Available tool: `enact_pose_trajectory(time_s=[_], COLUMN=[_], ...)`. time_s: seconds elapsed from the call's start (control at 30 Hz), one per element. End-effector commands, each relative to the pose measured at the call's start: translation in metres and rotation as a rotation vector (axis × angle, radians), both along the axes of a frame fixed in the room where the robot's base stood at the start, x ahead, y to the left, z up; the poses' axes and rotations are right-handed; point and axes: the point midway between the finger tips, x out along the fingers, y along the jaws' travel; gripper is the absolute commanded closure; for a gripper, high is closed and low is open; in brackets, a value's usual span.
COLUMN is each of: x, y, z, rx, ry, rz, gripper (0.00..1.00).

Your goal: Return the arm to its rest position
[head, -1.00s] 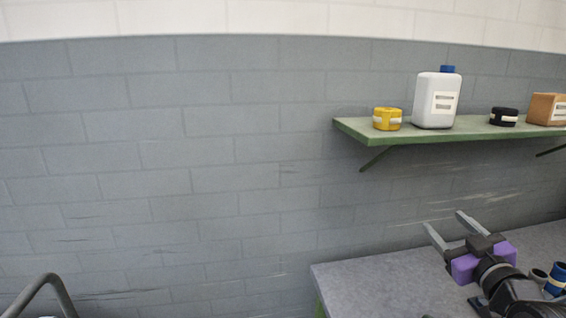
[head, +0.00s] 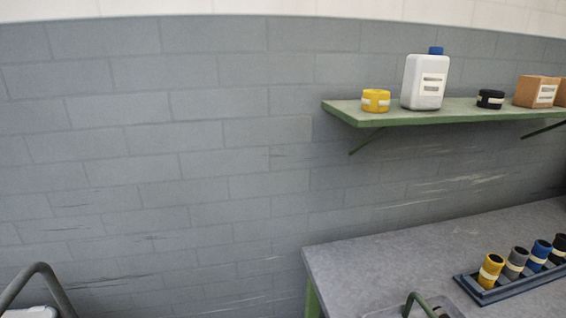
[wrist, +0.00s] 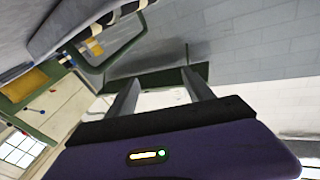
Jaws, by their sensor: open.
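My gripper (wrist: 160,90) shows in the wrist view with its two grey fingers apart and nothing between them. Its body is purple with a black front edge and a small lit indicator. The wrist view is strongly tilted, with wall and floor at odd angles. My gripper is out of the head view.
A grey worktop (head: 390,255) fills the lower right, with a blue tray (head: 500,290) of yellow, grey, blue and black cylinders. A green wall shelf (head: 400,117) holds a white jug (head: 425,82), yellow roll (head: 376,100), black roll (head: 490,98) and brown box (head: 536,91).

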Motion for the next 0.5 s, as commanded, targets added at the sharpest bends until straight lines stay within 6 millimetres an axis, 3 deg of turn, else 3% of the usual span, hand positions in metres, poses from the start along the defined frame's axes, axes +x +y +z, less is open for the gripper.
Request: enact_pose_trajectory(time_s=[0.03, 0.3, 0.5], x=[-0.020, -0.109, -0.157], y=[0.007, 0.029, 0.038], z=[-0.006, -0.032, -0.055], rx=[-0.010, -0.096, -0.122], ry=[0.033, 0.241, 0.387], rz=[0.016, 0.127, 0.219], gripper=[0.39, 0.39, 0.39])
